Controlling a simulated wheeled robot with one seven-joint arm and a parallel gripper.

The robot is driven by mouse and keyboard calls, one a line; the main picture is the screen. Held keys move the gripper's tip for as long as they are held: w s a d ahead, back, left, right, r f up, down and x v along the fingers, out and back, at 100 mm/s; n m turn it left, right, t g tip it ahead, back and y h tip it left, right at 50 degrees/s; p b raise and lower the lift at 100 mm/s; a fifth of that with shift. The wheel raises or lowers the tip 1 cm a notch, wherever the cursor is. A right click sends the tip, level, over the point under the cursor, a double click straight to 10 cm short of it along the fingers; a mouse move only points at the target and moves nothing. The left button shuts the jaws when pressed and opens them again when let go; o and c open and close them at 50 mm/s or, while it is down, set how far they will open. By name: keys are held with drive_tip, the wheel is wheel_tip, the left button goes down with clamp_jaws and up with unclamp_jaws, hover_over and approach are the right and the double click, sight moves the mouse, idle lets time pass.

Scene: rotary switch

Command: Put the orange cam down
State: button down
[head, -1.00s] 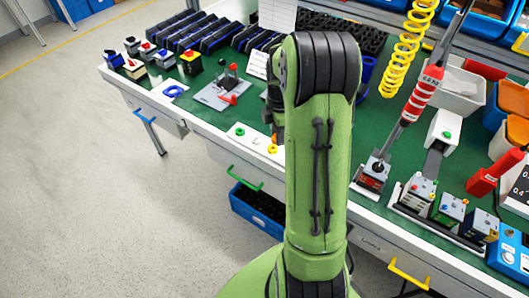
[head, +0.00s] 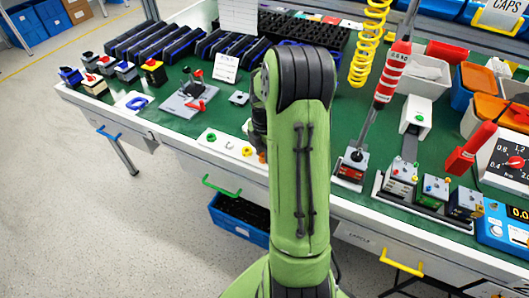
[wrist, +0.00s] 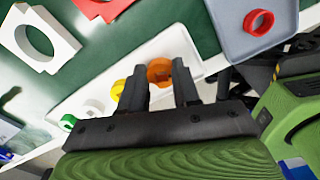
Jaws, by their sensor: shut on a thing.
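The orange cam (wrist: 159,71) is a ring seen between my two fingertips in the wrist view. My gripper (wrist: 160,67) is shut on it, over the right end of a white cam strip (wrist: 180,44). In the head view the orange cam (head: 262,157) shows just below my gripper (head: 259,148), at the strip's right end (head: 220,147). I cannot tell whether the cam touches the strip. My arm hides part of this area in the head view.
On the strip, a yellow cam (wrist: 117,90) sits close beside my left finger, then a white cam (wrist: 95,105) and a green cam (wrist: 68,122). A grey tray with a red ring (wrist: 258,22) lies to the right. A white bracket (wrist: 40,38) is at left.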

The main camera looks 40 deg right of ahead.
drive_tip(key=shift+f, duration=0.15)
drive_tip(key=c, duration=0.8)
unclamp_jaws()
wheel_tip(320, 180, up, 12)
drive_tip(key=p, duration=0.4)
drive_tip(key=a+r+m+t, duration=0.1)
drive_tip(key=a+r+m, duration=0.2)
drive_tip(key=a+r, duration=0.35)
drive_tip(key=s+a+r+m+t, duration=0.4)
drive_tip(key=s+a+m, duration=1)
drive_tip(key=a, duration=0.3)
drive_tip(key=shift+s+r+t, duration=0.2)
drive_tip(key=shift+s+t, duration=0.1)
drive_tip(key=shift+s, duration=0.45)
